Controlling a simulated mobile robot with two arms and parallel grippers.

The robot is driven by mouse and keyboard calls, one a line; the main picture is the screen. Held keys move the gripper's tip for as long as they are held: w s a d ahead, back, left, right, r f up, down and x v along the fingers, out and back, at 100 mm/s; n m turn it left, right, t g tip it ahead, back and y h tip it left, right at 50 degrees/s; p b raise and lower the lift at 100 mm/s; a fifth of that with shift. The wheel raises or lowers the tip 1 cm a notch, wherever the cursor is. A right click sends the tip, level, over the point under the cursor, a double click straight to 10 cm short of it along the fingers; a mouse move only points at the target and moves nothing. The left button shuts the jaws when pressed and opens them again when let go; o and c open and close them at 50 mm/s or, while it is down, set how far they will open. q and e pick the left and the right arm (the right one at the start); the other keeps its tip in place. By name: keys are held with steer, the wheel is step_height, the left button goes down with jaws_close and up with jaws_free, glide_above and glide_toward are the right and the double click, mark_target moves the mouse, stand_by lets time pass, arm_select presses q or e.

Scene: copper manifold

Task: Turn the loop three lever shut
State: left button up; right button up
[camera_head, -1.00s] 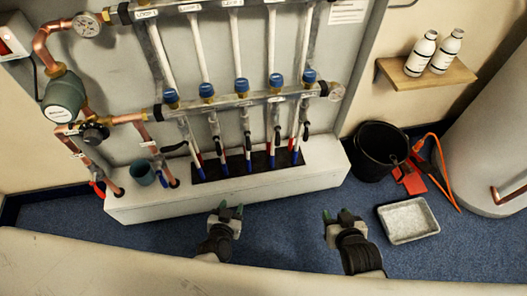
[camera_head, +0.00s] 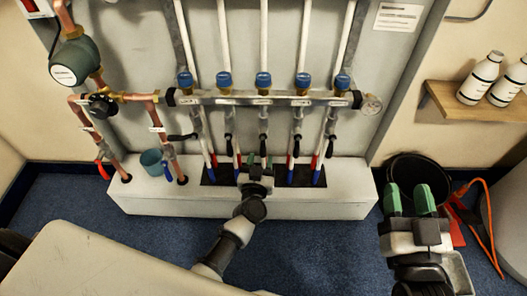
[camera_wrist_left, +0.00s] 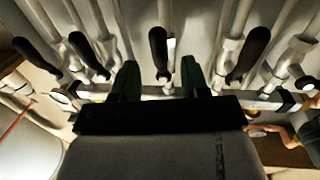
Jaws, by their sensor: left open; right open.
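The lower manifold bar (camera_head: 243,98) carries a row of blue-capped valves with black levers below. The middle lever, taken as loop three (camera_head: 263,146), points down along its pipe; its label is too small to read. My left gripper (camera_head: 255,163) is open just below and in front of it. In the left wrist view, a black lever (camera_wrist_left: 158,52) stands between and beyond the spread green fingers of my left gripper (camera_wrist_left: 158,80), with no clear contact. My right gripper (camera_head: 409,200) is open and empty at the right, in front of the bucket.
Neighbouring levers (camera_head: 228,145) (camera_head: 297,145) hang close on both sides. The leftmost lever (camera_head: 182,137) lies sideways. A white plinth (camera_head: 150,203) runs below. A black bucket (camera_head: 420,168), an orange cable (camera_head: 490,215) and a shelf with bottles (camera_head: 450,100) are at right.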

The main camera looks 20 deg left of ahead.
mark_target(263, 153)
arm_select(q)
steer(key=w+b, duration=0.1)
steer(key=w, duration=0.2)
steer(key=shift+w+a, duration=0.15)
steer(key=shift+a, duration=0.05)
steer(key=shift+w+a, duration=0.1)
steer(key=shift+w, duration=0.55)
arm_select(e)
steer(key=shift+s+a+r+t+y, duration=0.1)
steer(key=shift+s+r+t+y, duration=0.2)
steer(key=shift+r+t, duration=0.4)
steer(key=shift+s+a+r+t+y, duration=0.15)
steer(key=shift+s+r+t, duration=0.1)
steer(key=shift+r+t, duration=0.5)
steer(key=shift+s+d+r+t+y, duration=0.1)
steer(key=shift+s+r+t+y, duration=0.2)
steer(key=shift+r+t, duration=0.4)
arm_select(q)
steer(key=shift+c, duration=0.3)
jaws_close()
